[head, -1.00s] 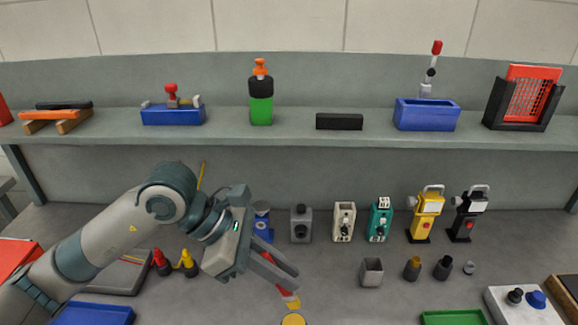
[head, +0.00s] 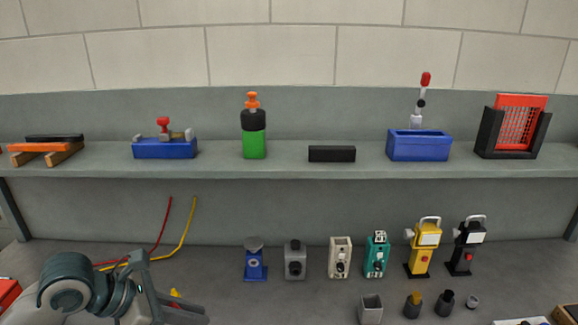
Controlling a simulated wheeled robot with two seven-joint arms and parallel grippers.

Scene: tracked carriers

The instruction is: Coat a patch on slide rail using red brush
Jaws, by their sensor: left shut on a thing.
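My left gripper (head: 178,312) is at the lower left, its fingers pointing right and reaching the bottom edge of the head view. I cannot single out the slide rail. An orange and black bar pair (head: 38,148) lies on wooden blocks at the shelf's left end, well away from the gripper. My right gripper is not in view.
The shelf (head: 290,172) carries a blue block with a red knob (head: 165,148), a green bottle (head: 254,144), a black block (head: 332,154) and a blue trough (head: 419,147). Several small devices, including a yellow one (head: 423,250), stand below. Red and yellow cables (head: 184,237) rise behind my arm.

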